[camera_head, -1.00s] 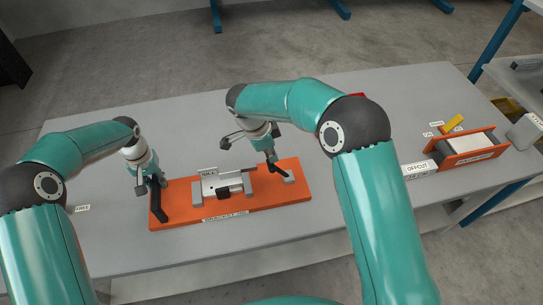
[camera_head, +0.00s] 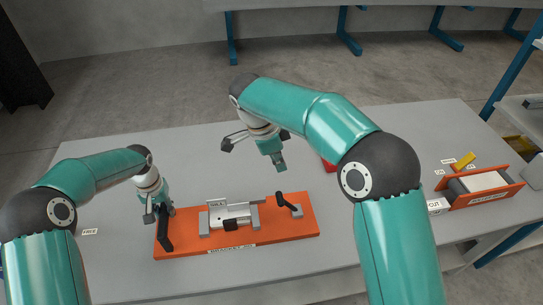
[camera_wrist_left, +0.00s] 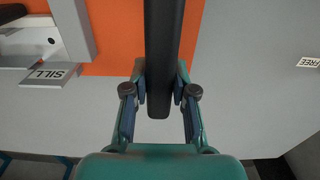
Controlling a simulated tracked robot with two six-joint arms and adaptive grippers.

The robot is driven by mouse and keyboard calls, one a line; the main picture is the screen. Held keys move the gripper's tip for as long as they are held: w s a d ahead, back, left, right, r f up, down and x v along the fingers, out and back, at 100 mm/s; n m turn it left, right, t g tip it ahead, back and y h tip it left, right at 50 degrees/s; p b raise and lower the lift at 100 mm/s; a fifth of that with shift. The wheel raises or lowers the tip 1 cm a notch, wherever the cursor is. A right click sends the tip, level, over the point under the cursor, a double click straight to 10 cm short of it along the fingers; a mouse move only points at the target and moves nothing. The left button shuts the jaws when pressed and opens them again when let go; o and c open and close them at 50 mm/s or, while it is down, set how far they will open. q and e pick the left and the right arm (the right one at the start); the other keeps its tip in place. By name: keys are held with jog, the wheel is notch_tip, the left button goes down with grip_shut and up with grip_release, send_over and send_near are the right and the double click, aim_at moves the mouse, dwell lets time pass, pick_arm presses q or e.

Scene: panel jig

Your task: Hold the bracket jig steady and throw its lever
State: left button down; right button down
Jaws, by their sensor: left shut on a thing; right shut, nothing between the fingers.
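The bracket jig (camera_head: 270,239) is an orange plate on the grey table, with a grey SILL bracket (camera_head: 229,211) in its middle. A black bar handle (camera_head: 164,236) stands at its left end. My left gripper (camera_head: 160,211) is shut on this handle; the left wrist view shows the fingers (camera_wrist_left: 160,95) on both sides of the bar (camera_wrist_left: 163,50). The lever (camera_head: 287,203), black with a knob end, is at the jig's right part and leans up-left. My right gripper (camera_head: 281,167) is shut and empty, above and apart from the lever.
A red object (camera_head: 329,165) is partly hidden behind my right arm. A FREE label (camera_head: 90,232) lies left of the jig on clear table.

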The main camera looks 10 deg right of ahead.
pick_arm(q)
jog(key=shift+s+a+f, duration=0.1)
jog(key=shift+s+f, duration=0.1)
jog(key=shift+f, duration=0.05)
jog(key=c, duration=1.4)
grip_release()
jog(key=shift+w+r, duration=0.1)
jog(key=o, duration=0.5)
jog(key=shift+w, duration=0.15)
jog(key=shift+o, duration=0.2)
